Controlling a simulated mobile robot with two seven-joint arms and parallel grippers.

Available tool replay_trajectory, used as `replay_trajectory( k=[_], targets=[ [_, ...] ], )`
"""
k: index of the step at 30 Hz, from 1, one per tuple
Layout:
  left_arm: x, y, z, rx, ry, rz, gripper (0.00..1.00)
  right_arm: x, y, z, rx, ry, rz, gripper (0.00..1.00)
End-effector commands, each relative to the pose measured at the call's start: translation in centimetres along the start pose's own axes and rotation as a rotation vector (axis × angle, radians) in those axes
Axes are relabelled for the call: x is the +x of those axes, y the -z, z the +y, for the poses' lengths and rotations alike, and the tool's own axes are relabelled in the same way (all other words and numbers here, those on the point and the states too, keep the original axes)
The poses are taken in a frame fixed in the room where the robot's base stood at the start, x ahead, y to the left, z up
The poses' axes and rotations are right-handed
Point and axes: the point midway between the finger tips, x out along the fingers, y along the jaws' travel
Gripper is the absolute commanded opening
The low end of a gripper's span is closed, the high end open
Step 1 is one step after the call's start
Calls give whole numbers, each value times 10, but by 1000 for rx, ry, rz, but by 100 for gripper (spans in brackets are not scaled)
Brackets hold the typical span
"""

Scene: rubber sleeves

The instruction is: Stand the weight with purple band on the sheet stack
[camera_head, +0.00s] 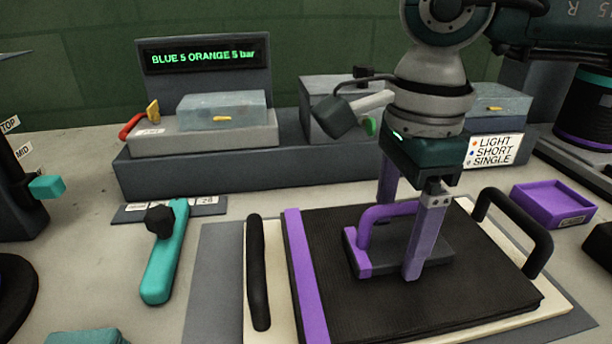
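The weight with purple band (362,262) is a dark block with a purple arched handle and a purple band at its left end. It sits upright on the black sheet stack (460,313), which has a purple strip along its left side. My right gripper (402,240) points down over the weight, with one purple finger behind the handle and one in front. The fingers are wide apart, and the front one hides the handle's right end. I see no clear grip on the handle. My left gripper is out of view.
The stack lies on a cream board (268,325) with black handles left (257,275) and right (520,235). A purple tray (553,203) is at the right. A grey console (200,175) with a display runs behind.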

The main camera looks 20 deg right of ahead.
Motion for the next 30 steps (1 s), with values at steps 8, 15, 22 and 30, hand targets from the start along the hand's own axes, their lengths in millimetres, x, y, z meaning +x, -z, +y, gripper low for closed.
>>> replay_trajectory(
  k=[8,15,22,30],
  targets=[
    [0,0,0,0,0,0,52,0,0,0,0,0,0,100],
    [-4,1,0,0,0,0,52,-12,0,-1,1,4,-1,100],
    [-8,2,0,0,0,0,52,-62,0,-1,0,6,-1,100],
    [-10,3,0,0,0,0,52,-112,0,-1,0,4,-1,100]
  ],
)
